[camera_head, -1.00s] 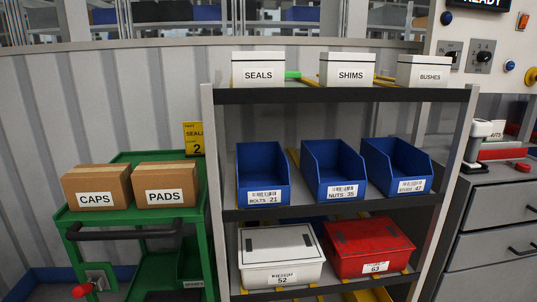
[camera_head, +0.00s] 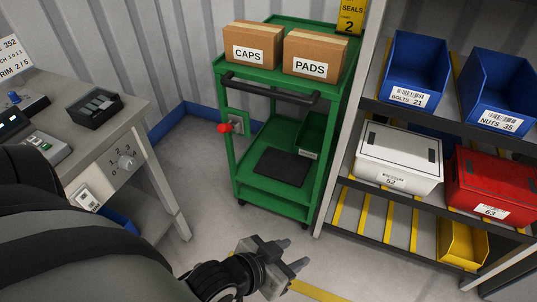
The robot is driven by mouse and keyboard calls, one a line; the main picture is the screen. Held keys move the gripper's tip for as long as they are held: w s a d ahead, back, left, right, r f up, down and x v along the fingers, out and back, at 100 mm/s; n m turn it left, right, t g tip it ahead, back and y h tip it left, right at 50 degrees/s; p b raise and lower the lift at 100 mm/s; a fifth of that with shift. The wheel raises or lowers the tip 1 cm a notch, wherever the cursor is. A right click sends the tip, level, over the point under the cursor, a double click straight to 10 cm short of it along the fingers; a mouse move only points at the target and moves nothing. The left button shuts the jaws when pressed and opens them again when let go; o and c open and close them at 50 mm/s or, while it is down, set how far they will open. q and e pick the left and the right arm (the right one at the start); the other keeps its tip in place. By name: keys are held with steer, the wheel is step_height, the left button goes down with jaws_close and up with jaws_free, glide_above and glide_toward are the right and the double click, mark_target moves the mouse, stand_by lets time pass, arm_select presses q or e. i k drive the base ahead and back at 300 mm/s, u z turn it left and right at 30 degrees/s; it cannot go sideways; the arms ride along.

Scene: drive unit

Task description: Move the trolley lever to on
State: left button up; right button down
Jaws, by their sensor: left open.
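The green trolley (camera_head: 273,197) stands in the upper middle of the view. Its lever has a red knob (camera_head: 224,128) at the trolley's left front post, by a grey fitting on a green plate (camera_head: 238,122). The knob points to the left; I cannot read any on or off marks. My left gripper (camera_head: 291,254) is open and empty, low in the middle, in front of the trolley and apart from it in the picture. My right gripper is not in view.
A shelf rack (camera_head: 345,190) with bins stands close on the right. A workbench (camera_head: 150,160) stands on the left. Floor shows between bench and trolley.

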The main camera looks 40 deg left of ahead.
mark_target(226, 128)
steer(key=k, duration=0.4)
steer(key=u, duration=0.75)
steer(key=i, duration=1.15)
steer(key=z, duration=0.2)
